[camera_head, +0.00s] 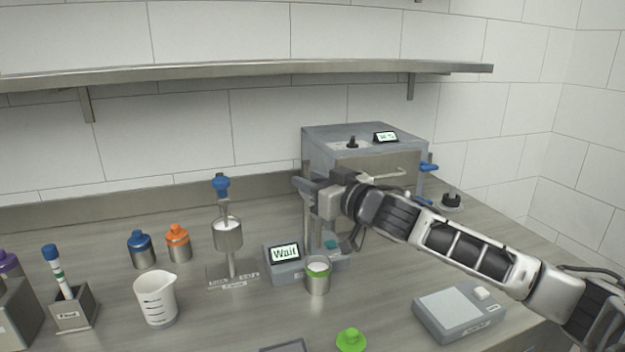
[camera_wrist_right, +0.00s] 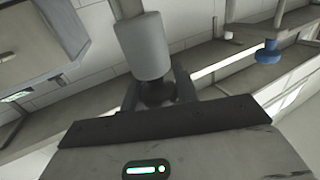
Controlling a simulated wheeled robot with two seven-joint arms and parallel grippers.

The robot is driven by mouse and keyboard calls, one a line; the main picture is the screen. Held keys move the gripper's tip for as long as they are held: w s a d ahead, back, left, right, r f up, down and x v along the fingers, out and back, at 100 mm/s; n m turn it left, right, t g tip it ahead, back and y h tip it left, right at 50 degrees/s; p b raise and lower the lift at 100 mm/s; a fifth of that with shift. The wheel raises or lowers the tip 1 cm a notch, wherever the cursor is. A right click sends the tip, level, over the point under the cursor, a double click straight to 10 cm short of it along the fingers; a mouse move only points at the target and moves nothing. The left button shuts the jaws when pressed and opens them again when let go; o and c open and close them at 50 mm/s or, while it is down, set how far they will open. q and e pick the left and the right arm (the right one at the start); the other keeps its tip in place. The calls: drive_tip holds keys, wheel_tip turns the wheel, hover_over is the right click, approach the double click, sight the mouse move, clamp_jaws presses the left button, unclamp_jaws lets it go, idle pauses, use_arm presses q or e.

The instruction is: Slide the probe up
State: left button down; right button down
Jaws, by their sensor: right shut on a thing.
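The probe station (camera_head: 289,268) stands on the counter with a screen reading "Wait" and an upright post (camera_head: 307,222). My right gripper (camera_head: 306,187) is at the upper part of this post, shut on the probe's slider. The right wrist view shows a grey cylinder (camera_wrist_right: 143,46) with a dark knob (camera_wrist_right: 158,92) between my fingers. The probe's tip is mostly hidden by my gripper and wrist in the head view. A small metal cup with a green rim (camera_head: 317,276) and white contents stands in front of the station. My left gripper is out of view.
A grey box machine (camera_head: 330,142) stands behind my right arm. A dispenser stand with a blue knob (camera_head: 222,187) is to the left, with a white beaker (camera_head: 156,299) and blue and orange bottles further left. A scale (camera_head: 460,310) and green lid (camera_head: 351,340) are in front.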

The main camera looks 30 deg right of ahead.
drive_tip(key=shift+r, duration=0.4)
drive_tip(key=c, duration=1.2)
unclamp_jaws()
drive_tip(key=shift+o, duration=0.6)
drive_tip(key=shift+f, duration=0.1)
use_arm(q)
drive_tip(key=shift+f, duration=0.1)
use_arm(e)
drive_tip(key=shift+s+f, duration=0.15)
drive_tip(key=shift+s, duration=0.1)
use_arm(q)
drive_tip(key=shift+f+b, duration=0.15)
drive_tip(key=shift+b, duration=0.4)
use_arm(e)
drive_tip(key=s+d, duration=0.2)
drive_tip(key=s, duration=1.3)
drive_tip(key=shift+s+d, duration=0.15)
drive_tip(key=shift+d, duration=0.1)
